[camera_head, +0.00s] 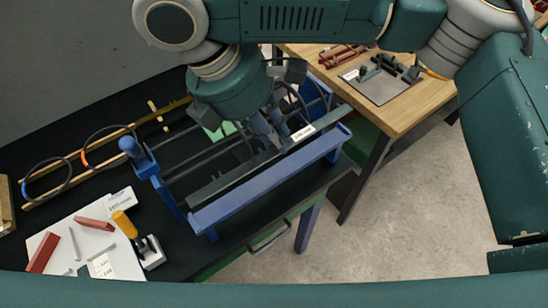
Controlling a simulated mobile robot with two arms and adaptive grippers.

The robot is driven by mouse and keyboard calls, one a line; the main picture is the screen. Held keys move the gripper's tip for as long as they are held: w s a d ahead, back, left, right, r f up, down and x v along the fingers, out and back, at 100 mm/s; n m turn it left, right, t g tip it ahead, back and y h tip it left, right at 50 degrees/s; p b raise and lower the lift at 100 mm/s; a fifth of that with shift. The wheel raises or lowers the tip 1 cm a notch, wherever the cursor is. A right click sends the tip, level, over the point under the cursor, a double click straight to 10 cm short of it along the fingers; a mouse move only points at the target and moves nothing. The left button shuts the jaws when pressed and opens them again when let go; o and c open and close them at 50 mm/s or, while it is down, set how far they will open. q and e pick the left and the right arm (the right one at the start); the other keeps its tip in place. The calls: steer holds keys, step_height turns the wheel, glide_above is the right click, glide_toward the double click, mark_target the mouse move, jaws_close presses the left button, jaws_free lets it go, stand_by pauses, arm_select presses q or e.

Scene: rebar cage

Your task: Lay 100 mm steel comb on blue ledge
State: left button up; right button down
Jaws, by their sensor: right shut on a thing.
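The steel comb (232,178) is a long dark grey bar with a white label near its right part. It lies along the back side of the blue ledge (270,182), roughly parallel to it. My right gripper (271,138) reaches down from above and is shut on the comb near its middle. I cannot tell whether the comb touches the ledge or hangs just above it. The fingertips are partly hidden by the gripper and the comb. My left gripper is not in view.
Dark bars and rings sit within the blue frame. A white board (85,245) with red blocks and a yellow-handled tool (125,224) lies at the lower left. A wooden table (420,105) with a grey plate stands at the upper right. The floor between is clear.

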mark_target(273, 149)
step_height(273, 149, down, 4)
steer(key=shift+w+f, duration=0.1)
steer(key=shift+f, duration=0.4)
step_height(273, 149, down, 3)
steer(key=shift+r+p, duration=0.2)
steer(key=shift+p, duration=0.25)
steer(key=shift+f, duration=0.35)
steer(key=c, duration=1.6)
jaws_free()
steer(key=shift+f, duration=0.1)
steer(key=shift+o, duration=0.2)
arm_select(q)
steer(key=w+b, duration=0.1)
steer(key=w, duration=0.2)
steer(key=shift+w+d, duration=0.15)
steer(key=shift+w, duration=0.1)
arm_select(e)
steer(key=v, duration=1.2)
